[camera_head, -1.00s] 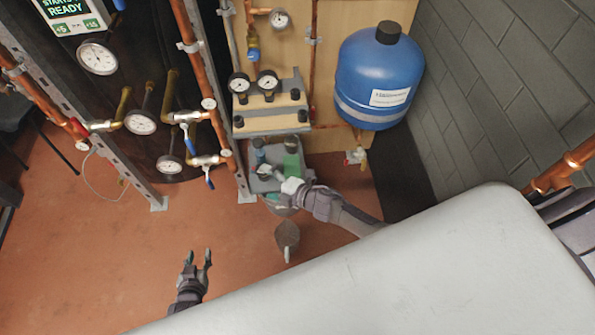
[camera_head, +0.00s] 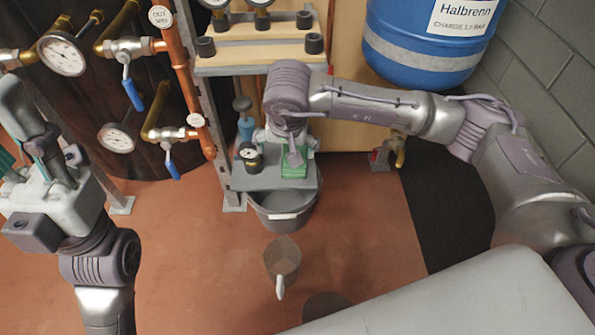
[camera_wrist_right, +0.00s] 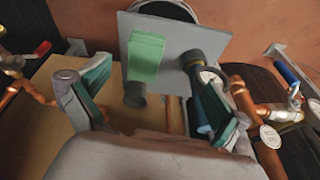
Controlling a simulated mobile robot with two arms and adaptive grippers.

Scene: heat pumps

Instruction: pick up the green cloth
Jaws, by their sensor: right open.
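The green cloth (camera_head: 295,168) lies flat on a small grey shelf (camera_head: 262,181) in the head view, partly covered by my right gripper (camera_head: 292,152). In the right wrist view the cloth (camera_wrist_right: 146,57) is a bright green rectangle on the grey shelf (camera_wrist_right: 196,45), ahead of the fingers. My right gripper (camera_wrist_right: 150,84) is open and empty, with its teal-padded fingers spread on either side. A gap between it and the cloth shows in the wrist view. My left gripper (camera_head: 28,160) is at the left edge, partly cut off; its opening is unclear.
A small gauge (camera_head: 251,157) and a blue-bodied item (camera_head: 245,126) stand left of the cloth. A grey bucket (camera_head: 284,216) is under the shelf, and a jug (camera_head: 282,259) stands on the floor. Copper pipes (camera_head: 185,75) with valves are at left; a blue tank (camera_head: 425,45) is at right.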

